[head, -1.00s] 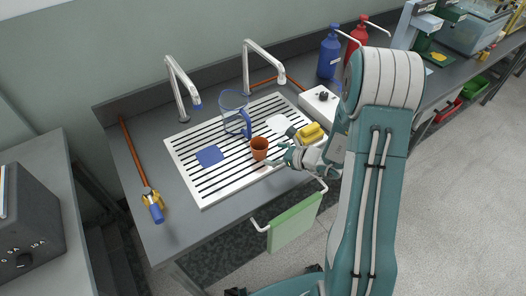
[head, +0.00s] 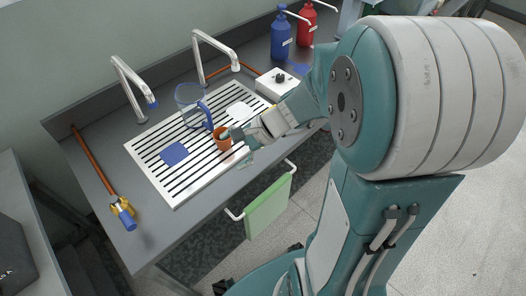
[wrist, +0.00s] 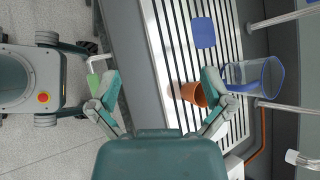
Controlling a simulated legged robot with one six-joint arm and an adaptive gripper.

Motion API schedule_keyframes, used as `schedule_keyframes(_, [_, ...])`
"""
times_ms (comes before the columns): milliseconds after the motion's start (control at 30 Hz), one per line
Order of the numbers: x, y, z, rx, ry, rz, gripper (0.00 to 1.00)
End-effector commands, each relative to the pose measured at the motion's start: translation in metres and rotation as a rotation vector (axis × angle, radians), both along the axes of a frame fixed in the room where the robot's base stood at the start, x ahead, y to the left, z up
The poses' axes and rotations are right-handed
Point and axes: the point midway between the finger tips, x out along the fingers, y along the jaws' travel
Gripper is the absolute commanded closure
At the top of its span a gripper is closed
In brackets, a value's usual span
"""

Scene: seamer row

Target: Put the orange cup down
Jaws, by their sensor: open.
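The orange cup (head: 221,141) stands upright on the white slatted draining rack (head: 176,198), near its front edge. My gripper (head: 238,146) is open at the cup's right side in the head view, with one finger overlapping the cup's rim. In the wrist view the orange cup (wrist: 191,93) lies between the spread fingers of my gripper (wrist: 157,84), close to the right finger, which covers part of it. I cannot tell whether that finger touches the cup.
A clear jug with a blue handle (head: 191,100) stands just behind the cup. A blue square (head: 174,154) lies on the rack to the left. Two taps (head: 128,85) rise behind. A green cloth (head: 268,207) hangs on a rail at the bench front.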

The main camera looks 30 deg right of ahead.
Motion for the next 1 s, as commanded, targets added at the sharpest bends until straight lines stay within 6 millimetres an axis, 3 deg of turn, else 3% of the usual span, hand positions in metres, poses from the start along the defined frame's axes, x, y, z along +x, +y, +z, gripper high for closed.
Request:
schedule_keyframes(233, [-0.054,0.014,0.041,-0.379,-0.223,0.402,0.00])
schedule_keyframes(500, [-0.098,-0.002,0.080,-0.820,-0.472,0.760,0.00])
schedule_keyframes(733, [-0.117,-0.019,0.110,-1.108,-0.622,0.933,0.00])
schedule_keyframes(1000, [-0.120,-0.023,0.114,-1.160,-0.640,0.962,0.00])
